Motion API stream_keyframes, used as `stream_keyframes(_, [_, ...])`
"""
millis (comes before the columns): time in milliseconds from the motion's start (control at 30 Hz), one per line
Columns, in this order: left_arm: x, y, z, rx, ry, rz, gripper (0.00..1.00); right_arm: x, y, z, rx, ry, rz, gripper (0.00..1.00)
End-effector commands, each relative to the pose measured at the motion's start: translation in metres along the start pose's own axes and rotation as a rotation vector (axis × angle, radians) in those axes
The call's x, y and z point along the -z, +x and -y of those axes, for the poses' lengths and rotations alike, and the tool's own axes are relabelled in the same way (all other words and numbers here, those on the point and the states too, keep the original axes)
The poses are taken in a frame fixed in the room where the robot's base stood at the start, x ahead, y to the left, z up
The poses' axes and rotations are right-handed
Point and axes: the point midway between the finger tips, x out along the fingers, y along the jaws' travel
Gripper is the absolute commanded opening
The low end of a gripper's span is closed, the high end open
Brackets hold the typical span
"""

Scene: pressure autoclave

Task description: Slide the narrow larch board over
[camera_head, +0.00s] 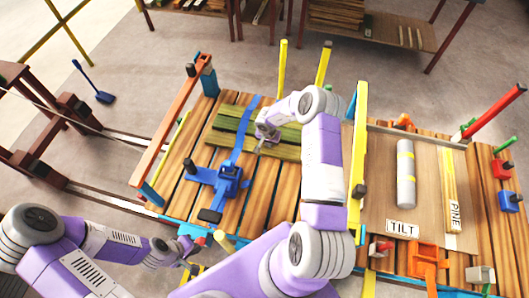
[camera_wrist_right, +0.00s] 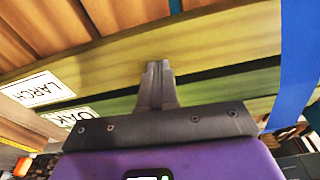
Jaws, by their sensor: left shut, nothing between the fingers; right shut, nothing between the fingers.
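Two greenish boards lie side by side on the slatted deck, under a blue strap. In the right wrist view a label reading LARCH is at the left end of the lighter board (camera_wrist_right: 110,65). A label reading OAK is at the end of the darker board (camera_wrist_right: 205,92). In the head view the larch board (camera_head: 284,151) appears to be the nearer one and the oak board (camera_head: 228,112) the farther. My right gripper (camera_head: 261,149) is shut and empty, its fingertips (camera_wrist_right: 158,66) over the larch board; contact is unclear. My left gripper (camera_head: 192,266) is shut, low and away from the boards.
The blue strap (camera_head: 243,127) crosses the boards to a blue clamp (camera_head: 226,181). A yellow post (camera_head: 360,150) borders the deck's right side. An orange rail (camera_head: 172,120) edges the left.

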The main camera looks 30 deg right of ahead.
Motion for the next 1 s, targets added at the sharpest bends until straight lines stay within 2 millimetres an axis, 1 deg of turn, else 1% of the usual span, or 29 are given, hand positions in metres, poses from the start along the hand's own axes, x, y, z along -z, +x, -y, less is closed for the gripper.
stream_keyframes(133, [-0.001, -0.012, -0.004, 0.000, 0.000, 0.000, 0.00, -0.003, -0.004, -0.003, -0.002, 0.006, 0.010, 0.00])
stream_keyframes(500, [0.000, -0.006, -0.002, 0.000, 0.000, 0.000, 0.00, -0.074, -0.013, -0.001, -0.001, -0.004, 0.005, 0.00])
stream_keyframes(700, [0.000, -0.002, -0.001, 0.000, 0.000, 0.000, 0.00, -0.102, -0.018, -0.001, -0.001, 0.000, 0.003, 0.00])
stream_keyframes(833, [0.000, 0.000, 0.000, 0.000, 0.000, 0.000, 0.00, -0.113, -0.020, -0.001, -0.001, 0.002, 0.004, 0.00])
stream_keyframes(1000, [0.000, 0.000, 0.000, 0.000, 0.000, 0.000, 0.00, -0.119, -0.021, -0.001, 0.000, 0.005, 0.003, 0.00])
